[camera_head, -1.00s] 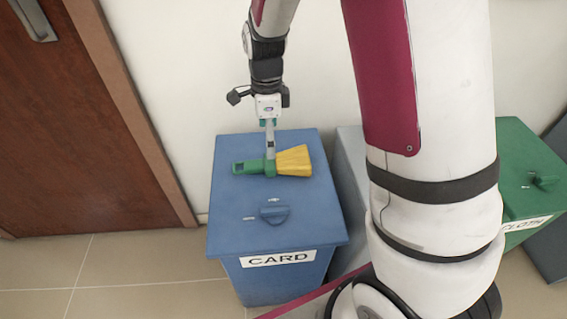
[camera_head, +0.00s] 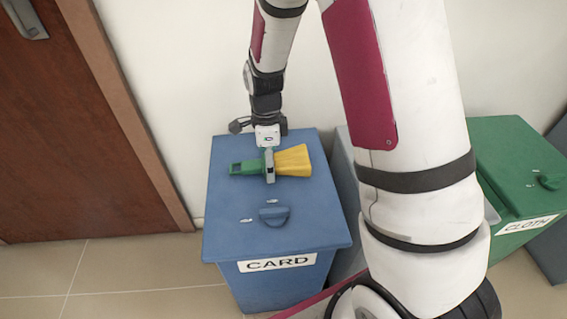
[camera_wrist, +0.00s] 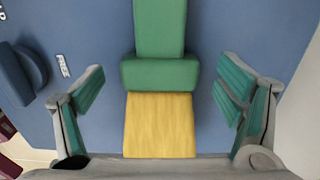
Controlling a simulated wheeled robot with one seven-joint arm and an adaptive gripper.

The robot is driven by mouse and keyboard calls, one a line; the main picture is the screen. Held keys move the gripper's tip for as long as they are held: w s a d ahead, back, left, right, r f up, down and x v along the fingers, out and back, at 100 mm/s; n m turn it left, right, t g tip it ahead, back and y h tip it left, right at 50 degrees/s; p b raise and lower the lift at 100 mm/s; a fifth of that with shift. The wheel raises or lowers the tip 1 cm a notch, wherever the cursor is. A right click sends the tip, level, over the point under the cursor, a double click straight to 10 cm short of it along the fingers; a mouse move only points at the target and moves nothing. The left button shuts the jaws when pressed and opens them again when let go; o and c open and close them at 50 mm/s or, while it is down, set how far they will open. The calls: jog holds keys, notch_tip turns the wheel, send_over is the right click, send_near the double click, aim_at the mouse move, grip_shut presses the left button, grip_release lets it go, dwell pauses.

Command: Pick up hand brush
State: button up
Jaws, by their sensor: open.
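The hand brush lies on top of a blue bin (camera_head: 225,215) marked CARD. Its green handle (camera_head: 243,168) points left and its yellow bristles (camera_head: 294,161) point right in the head view. In the wrist view the green handle and collar (camera_wrist: 160,72) and the yellow bristles (camera_wrist: 160,125) lie between the two fingers. My gripper (camera_head: 269,177) is low over the brush around its middle. In the wrist view my gripper (camera_wrist: 160,100) is open, with a clear gap between each green-padded finger and the brush.
The bin's handle (camera_head: 274,215) sticks up in front of the brush. A grey bin (camera_head: 346,185) stands right beside it, partly hidden by my arm, and a green CLOTH bin (camera_head: 515,160) stands further right. A white wall is behind, and a brown door (camera_head: 75,130) is at left.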

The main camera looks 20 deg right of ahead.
jog(key=c, duration=1.3)
jog(key=shift+r, duration=0.6)
jog(key=r, duration=0.1)
jog(key=r+p, duration=0.1)
jog(key=shift+s+d+r+p, duration=0.1)
jog(key=shift+s+r+p, duration=0.2)
jog(key=shift+s, duration=0.1)
jog(key=s, duration=0.5)
jog(key=s+d+p, duration=0.1)
jog(key=s, duration=0.4)
jog(key=s+d+r+p, duration=0.1)
jog(key=s, duration=0.4)
jog(key=shift+d+r, duration=0.1)
jog(key=shift+d, duration=0.1)
